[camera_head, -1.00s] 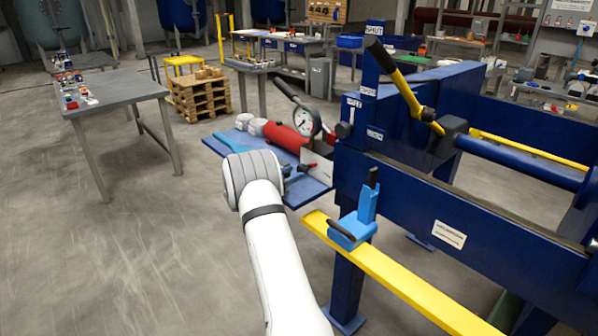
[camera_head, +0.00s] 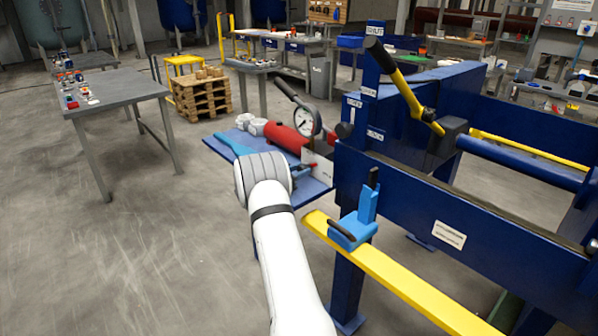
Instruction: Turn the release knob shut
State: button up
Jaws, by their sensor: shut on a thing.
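A small red handle (camera_head: 309,166), which may be the release knob, shows just right of my wrist, by the red hand pump (camera_head: 287,138) on a blue shelf. Its turned position cannot be read. My white arm reaches up from the bottom, and its rounded wrist end covers the space just left of the red handle. My gripper is hidden behind that wrist, so its fingers and any contact with the knob do not show. A round pressure gauge (camera_head: 304,121) stands above the pump.
The blue press frame (camera_head: 400,200) fills the right side, with a yellow rail (camera_head: 400,280) and a light blue bracket (camera_head: 354,222) close to my arm. A black-and-yellow lever (camera_head: 405,85) rises above it. A grey table (camera_head: 115,92) stands left. Open floor lies between.

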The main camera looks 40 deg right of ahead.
jog(key=shift+r+n+p, duration=0.25)
jog(key=shift+n+p, duration=0.75)
jog(key=shift+n, duration=0.2)
jog(key=shift+w+f+n+p, duration=0.15)
jog(key=shift+n+p, duration=0.25)
jog(key=shift+n, duration=0.6)
jog(key=o, duration=0.6)
jog(key=shift+f, duration=0.1)
jog(key=shift+o, duration=0.2)
jog(key=shift+a, duration=0.1)
jog(key=a, duration=0.7)
jog(key=shift+s+a+b, duration=0.35)
jog(key=shift+s+b, duration=0.05)
